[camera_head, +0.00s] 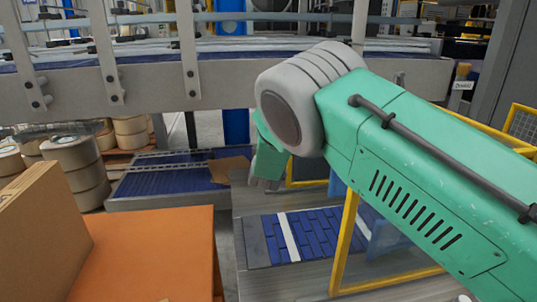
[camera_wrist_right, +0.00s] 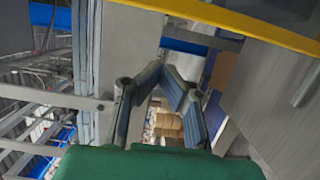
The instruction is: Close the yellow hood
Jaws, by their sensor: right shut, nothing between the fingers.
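The yellow hood (camera_head: 345,240) shows in the head view as a yellow frame with clear panels, right of centre and low down. My right arm crosses in front of it and hides part of it. A yellow bar (camera_wrist_right: 235,20), which looks like part of the frame, crosses the top of the right wrist view. My right gripper (camera_wrist_right: 161,69) is shut and empty, its fingertips below that bar and apart from it. In the head view the gripper is mostly hidden behind my green arm. My left gripper is in neither view.
A blue roller conveyor (camera_head: 305,235) lies left of the frame, with another blue conveyor bed (camera_head: 165,183) behind. A grey machine beam (camera_head: 140,90) spans the back. An orange surface (camera_head: 150,255) with a cardboard piece (camera_head: 40,235) fills the lower left. Tan rolls (camera_head: 75,165) stand at left.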

